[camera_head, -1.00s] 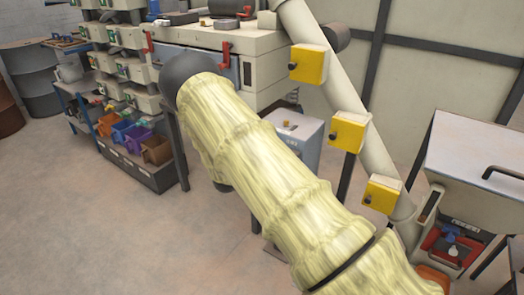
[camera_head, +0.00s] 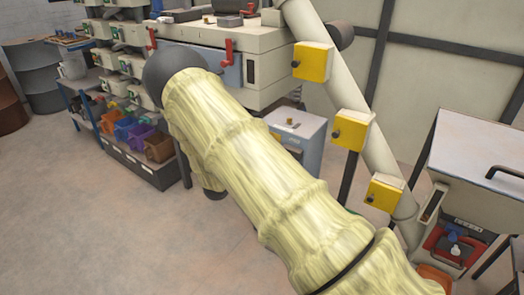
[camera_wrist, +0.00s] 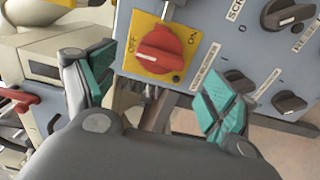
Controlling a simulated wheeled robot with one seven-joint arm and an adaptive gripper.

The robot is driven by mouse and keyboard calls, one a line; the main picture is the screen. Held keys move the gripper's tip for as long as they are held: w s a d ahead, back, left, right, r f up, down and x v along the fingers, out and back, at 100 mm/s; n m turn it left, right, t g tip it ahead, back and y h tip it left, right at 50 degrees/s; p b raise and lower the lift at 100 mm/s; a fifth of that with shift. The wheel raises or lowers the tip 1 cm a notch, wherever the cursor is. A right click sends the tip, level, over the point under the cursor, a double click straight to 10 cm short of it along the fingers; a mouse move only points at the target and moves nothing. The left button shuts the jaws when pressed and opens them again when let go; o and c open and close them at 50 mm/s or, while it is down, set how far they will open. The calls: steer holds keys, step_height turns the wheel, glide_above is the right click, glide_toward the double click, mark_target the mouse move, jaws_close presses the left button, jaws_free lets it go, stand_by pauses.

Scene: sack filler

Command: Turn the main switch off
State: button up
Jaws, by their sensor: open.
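The main switch appears as a red rotary knob (camera_wrist: 160,48) on a yellow plate (camera_wrist: 186,68) in the wrist view, at the upper middle. No contact with the knob shows. In the head view my sleeved arm hides the gripper and the knob.
Black selector knobs (camera_wrist: 290,14) sit on the same grey-blue panel, to the right of the red knob. In the head view, yellow boxes (camera_head: 312,62) are mounted along a slanted pipe (camera_head: 345,85). Coloured bins (camera_head: 130,132) stand at left. Floor at lower left is clear.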

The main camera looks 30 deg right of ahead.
steer(key=v, duration=0.6)
steer(key=shift+a, duration=0.1)
